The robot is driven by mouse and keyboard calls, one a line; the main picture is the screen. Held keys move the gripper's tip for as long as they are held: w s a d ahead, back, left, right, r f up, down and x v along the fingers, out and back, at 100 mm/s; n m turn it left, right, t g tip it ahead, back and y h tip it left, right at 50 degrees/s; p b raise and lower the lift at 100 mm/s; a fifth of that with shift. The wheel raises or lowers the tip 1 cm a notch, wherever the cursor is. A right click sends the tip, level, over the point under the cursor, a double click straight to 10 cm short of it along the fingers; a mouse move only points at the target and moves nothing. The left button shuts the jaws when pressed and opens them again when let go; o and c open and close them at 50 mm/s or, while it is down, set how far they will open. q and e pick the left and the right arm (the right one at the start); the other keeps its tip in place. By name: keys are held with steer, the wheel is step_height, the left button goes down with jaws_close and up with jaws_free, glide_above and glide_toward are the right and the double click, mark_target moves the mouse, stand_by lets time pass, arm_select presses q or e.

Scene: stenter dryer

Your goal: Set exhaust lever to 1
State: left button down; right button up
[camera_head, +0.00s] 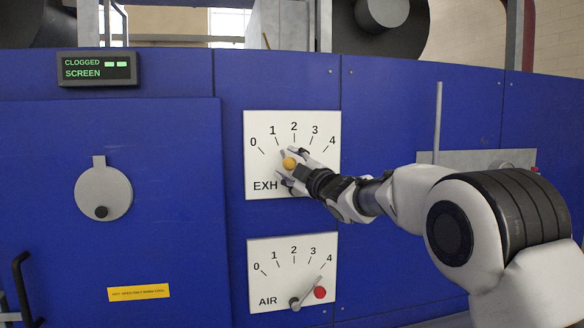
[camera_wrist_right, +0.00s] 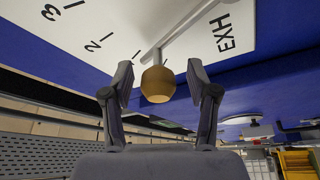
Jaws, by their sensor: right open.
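The white exhaust panel (camera_head: 258,172), marked EXH with a scale from 0 to 4, is on the blue machine front. Its lever ends in an orange-yellow ball knob (camera_head: 289,163). In the right wrist view the knob (camera_wrist_right: 158,84) stands out from a grey lever bar (camera_wrist_right: 185,32), whose tip appears close to the 1 mark. My right gripper (camera_head: 293,167) is at the panel, open, with one finger on each side of the knob. In the right wrist view gaps show between the knob and both fingers. The lever's pivot is hidden behind my gripper. My left gripper is not in view.
Below is the AIR panel (camera_head: 262,290), its red-knobbed lever (camera_head: 320,292) between 3 and 4. A CLOGGED SCREEN display (camera_head: 97,68) is at upper left. A round grey cover (camera_head: 103,190) and black handle (camera_head: 22,285) are at left. A grey plate (camera_head: 470,160) lies behind my right arm.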

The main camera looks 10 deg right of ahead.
steer(key=v, duration=1.2)
